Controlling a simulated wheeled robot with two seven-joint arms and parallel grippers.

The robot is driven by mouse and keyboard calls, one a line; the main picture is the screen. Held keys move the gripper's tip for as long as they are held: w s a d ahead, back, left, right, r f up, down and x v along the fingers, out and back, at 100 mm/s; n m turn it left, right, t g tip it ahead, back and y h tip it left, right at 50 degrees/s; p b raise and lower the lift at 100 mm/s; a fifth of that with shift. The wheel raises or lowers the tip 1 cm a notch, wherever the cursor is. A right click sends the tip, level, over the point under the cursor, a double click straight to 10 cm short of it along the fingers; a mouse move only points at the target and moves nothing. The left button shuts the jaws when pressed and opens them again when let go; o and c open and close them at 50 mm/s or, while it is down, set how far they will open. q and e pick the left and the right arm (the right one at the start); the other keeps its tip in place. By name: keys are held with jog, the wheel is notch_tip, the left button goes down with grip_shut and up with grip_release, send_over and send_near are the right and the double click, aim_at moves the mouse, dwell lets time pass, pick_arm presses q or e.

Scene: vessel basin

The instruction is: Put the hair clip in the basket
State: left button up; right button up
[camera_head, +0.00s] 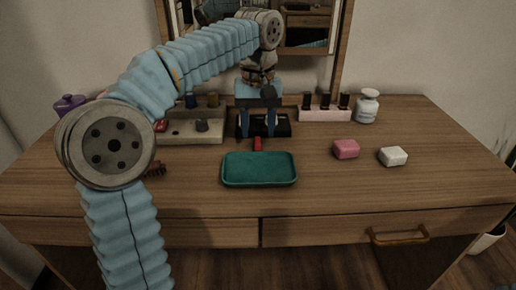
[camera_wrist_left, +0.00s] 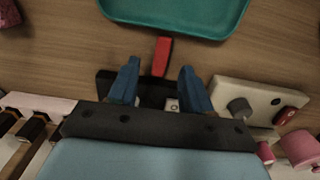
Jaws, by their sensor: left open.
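A small red bar (camera_head: 257,143) lies on the table behind the green tray (camera_head: 259,182); it may be the hair clip. It also shows in the left wrist view (camera_wrist_left: 162,57), in front of a black box (camera_wrist_left: 150,92). A dark brown toothed piece (camera_head: 156,169) lies at left beside my arm, and could also be a clip. The shallow green tray is the only open container that looks like the basket; its rim shows in the wrist view (camera_wrist_left: 172,32). My left gripper (camera_head: 257,128) is open above the black box, its fingers (camera_wrist_left: 160,72) either side of the red bar's near end.
A grey holder (camera_head: 195,132) with bottles stands at left, a white rack (camera_head: 324,114) and white jar (camera_head: 367,106) at back right. Pink (camera_head: 346,149) and white soap (camera_head: 393,156) sit at right. A mirror (camera_head: 306,35) stands behind. The front right is clear.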

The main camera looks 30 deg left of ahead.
aim_at(258, 145)
pick_arm(q)
notch_tip(258, 145, down, 3)
jog(key=shift+r, duration=0.1)
grip_shut()
jog(key=shift+r, duration=0.1)
dwell(0.4)
